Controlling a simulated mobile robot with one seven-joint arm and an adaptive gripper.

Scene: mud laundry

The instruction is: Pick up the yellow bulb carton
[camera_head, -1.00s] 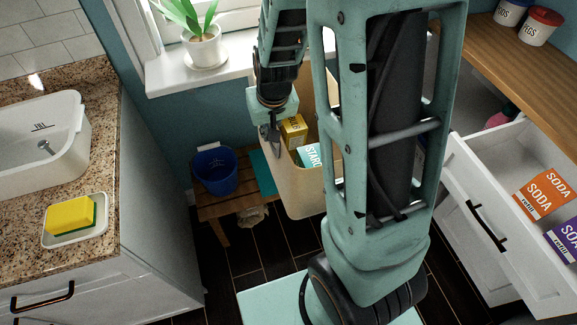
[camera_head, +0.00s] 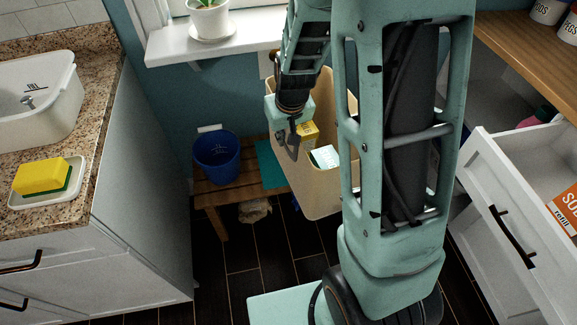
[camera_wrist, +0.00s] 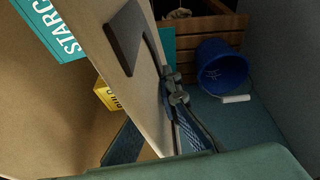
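The yellow bulb carton (camera_head: 309,132) stands inside a tall beige bin (camera_head: 322,195), near its left side. It is partly hidden by my gripper in the head view. In the wrist view its yellow corner (camera_wrist: 106,96) shows inside the bin, beyond the rim. My gripper (camera_head: 291,147) points down at the left rim of the bin, just left of the carton. I see nothing held. A teal and white starch box (camera_head: 325,157) is in the bin beside the carton.
A blue bucket (camera_head: 216,158) stands on a wooden bench (camera_head: 235,190) left of the bin. A granite counter (camera_head: 100,120) is at the left. An open white drawer (camera_head: 500,205) juts out at the right. A potted plant stands on the windowsill (camera_head: 165,45).

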